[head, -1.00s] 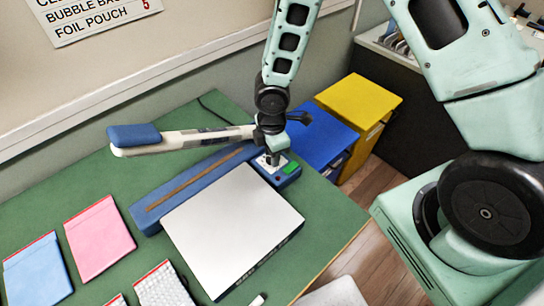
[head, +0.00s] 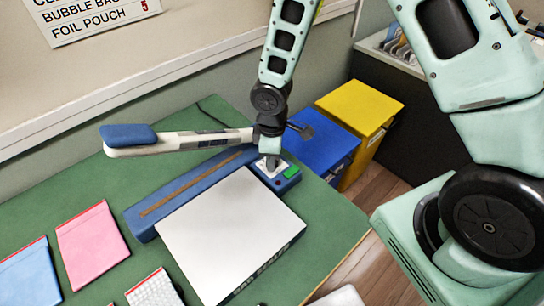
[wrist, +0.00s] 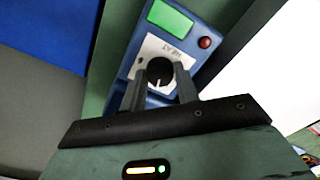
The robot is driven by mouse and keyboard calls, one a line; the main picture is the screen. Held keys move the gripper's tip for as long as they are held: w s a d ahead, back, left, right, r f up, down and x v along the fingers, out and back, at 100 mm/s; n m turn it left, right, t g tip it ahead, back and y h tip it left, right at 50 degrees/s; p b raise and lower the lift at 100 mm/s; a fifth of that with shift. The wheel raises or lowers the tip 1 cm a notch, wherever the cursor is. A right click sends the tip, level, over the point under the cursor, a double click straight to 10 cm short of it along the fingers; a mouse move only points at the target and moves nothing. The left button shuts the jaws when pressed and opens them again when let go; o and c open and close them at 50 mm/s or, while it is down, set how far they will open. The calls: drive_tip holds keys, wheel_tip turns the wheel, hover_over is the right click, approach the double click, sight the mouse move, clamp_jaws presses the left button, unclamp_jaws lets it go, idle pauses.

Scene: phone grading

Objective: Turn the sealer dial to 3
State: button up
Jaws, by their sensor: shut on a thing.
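The blue sealer (head: 185,195) lies on the green table with its pale lever arm (head: 185,142) raised. Its dial (wrist: 159,68) is a black knob on a white plate marked HEAT; a white pointer line shows on the knob, towards the bottom of the wrist view. The scale numbers cannot be read. My gripper (wrist: 160,80) is shut on the dial, one finger on each side. In the head view my gripper (head: 271,162) stands over the control end and hides the dial.
A green panel (wrist: 170,19) and a red button (wrist: 205,43) sit by the dial. A white platform (head: 230,235) lies in front of the sealer. Pink (head: 92,245) and blue (head: 30,275) pouches lie left. Blue (head: 322,145) and yellow (head: 360,110) bins stand right.

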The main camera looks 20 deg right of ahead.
drive_tip(key=o, duration=1)
drive_tip(key=shift+c, duration=0.2)
wheel_tip(320, 180, up, 17)
drive_tip(key=shift+r, duration=0.2)
drive_tip(key=s+a+r+m, duration=0.2)
drive_tip(key=s+a, duration=0.1)
drive_tip(key=s, duration=0.7)
drive_tip(key=s+a+r+m+b, duration=0.1)
drive_tip(key=s+a+m, duration=0.1)
drive_tip(key=s, duration=0.8)
drive_tip(key=shift+s+a+r+y, duration=0.3)
drive_tip(key=shift+a+r, duration=0.05)
drive_tip(key=shift+a, duration=0.05)
